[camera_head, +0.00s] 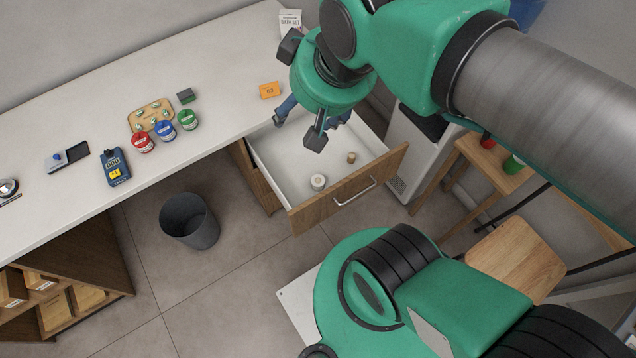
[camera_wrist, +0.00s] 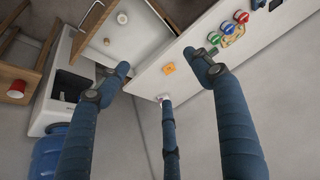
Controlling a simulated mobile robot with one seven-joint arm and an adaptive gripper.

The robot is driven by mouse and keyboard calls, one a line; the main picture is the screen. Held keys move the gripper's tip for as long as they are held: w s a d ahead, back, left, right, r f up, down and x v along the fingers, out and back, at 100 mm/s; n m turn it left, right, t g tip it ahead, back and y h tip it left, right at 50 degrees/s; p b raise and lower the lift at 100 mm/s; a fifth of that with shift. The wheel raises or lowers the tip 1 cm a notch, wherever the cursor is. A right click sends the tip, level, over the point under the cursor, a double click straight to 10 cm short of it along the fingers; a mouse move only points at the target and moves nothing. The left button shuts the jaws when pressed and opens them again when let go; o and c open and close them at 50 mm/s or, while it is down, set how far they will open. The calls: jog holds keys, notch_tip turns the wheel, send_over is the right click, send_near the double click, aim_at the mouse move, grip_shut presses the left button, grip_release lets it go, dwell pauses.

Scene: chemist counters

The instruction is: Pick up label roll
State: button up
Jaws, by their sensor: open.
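A short white roll, which looks like the label roll (camera_head: 318,182), stands in the open drawer (camera_head: 283,178) near its front. It also shows small in the wrist view (camera_wrist: 122,17), at the top. My gripper (camera_wrist: 158,72) is open and empty, its blue fingers spread wide. In the head view my gripper (camera_head: 300,100) hangs above the counter's right end and the back of the drawer, apart from the roll. Parts of the fingers are hidden behind the green wrist.
A small brown cylinder (camera_head: 351,157) stands in the drawer behind the roll. The counter (camera_head: 225,65) holds an orange card (camera_head: 270,90), several coloured jars and a blue meter (camera_head: 115,166). A grey bin (camera_head: 189,220) stands on the floor. A wooden stool (camera_head: 515,258) is at right.

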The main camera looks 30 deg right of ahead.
jog(key=w+d+f+m+g, duration=0.1)
jog(key=w+d+f+g, duration=0.15)
jog(key=w+f, duration=0.7)
jog(key=m+g, duration=0.3)
jog(key=g, duration=0.2)
send_over(318, 180)
jog(key=w, duration=0.2)
notch_tip(318, 180, down, 43)
jog(key=shift+d+r+y, duration=0.15)
jog(key=shift+d+y, duration=0.15)
jog(key=shift+y, duration=0.1)
jog(key=shift+s+a+f+b, duration=0.1)
jog(key=shift+s+f+b, duration=0.1)
jog(key=shift+f, duration=1.2)
jog(key=shift+s+a+f+b, duration=0.1)
jog(key=shift+s+f+b, duration=0.1)
jog(key=shift+f, duration=1.2)
jog(key=shift+s+a+f+b, duration=0.1)
jog(key=shift+s+f, duration=0.1)
jog(key=shift+f, duration=1.2)
jog(key=shift+f, duration=0.1)
jog(key=shift+s+f+b, duration=0.25)
jog(key=shift+f+b, duration=0.05)
jog(key=shift+f, duration=0.95)
jog(key=shift+s+f+b, duration=0.2)
jog(key=shift+f+b, duration=0.1)
jog(key=shift+f, duration=0.95)
